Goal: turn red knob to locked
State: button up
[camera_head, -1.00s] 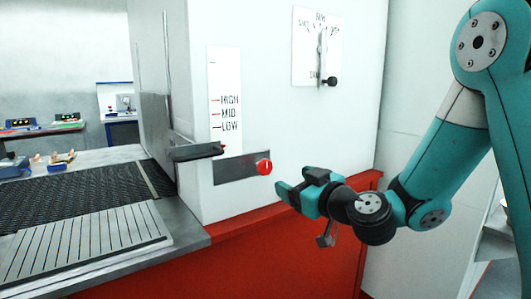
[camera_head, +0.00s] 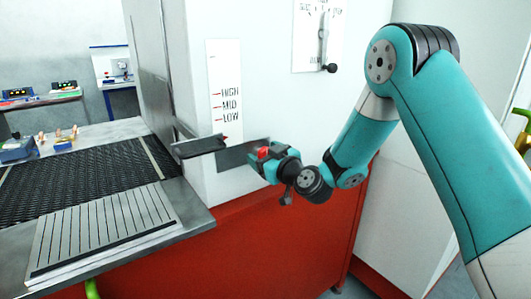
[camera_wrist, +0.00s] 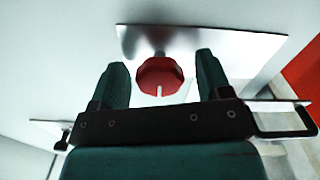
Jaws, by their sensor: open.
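The red knob (camera_wrist: 160,76) shows in the wrist view between my gripper's two fingers, with a white mark on its face pointing to the bottom of the picture. In the head view the red knob (camera_head: 264,153) is partly hidden by my gripper (camera_head: 262,158). It sits on a grey metal plate (camera_head: 233,156) on the white machine wall. My gripper (camera_wrist: 160,85) is open, one finger on each side of the knob. A gap shows on both sides in the wrist view. I cannot tell whether the fingers reach past its face.
A dark lever (camera_head: 199,146) sticks out left of the plate. Above are a HIGH, MID, LOW scale (camera_head: 225,90) and a panel with a black-knobbed handle (camera_head: 325,45). The mesh belt (camera_head: 75,180) lies at the left. The red base (camera_head: 260,240) is below.

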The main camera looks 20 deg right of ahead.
jog(key=c, duration=0.9)
jog(key=shift+m, duration=0.4)
jog(key=m+b, duration=0.1)
jog(key=m, duration=0.2)
jog(key=shift+m, duration=0.4)
jog(key=m, duration=0.9)
jog(key=shift+d, duration=0.1)
jog(key=m+p, duration=0.1)
jog(key=m, duration=0.3)
jog(key=shift+m, duration=0.3)
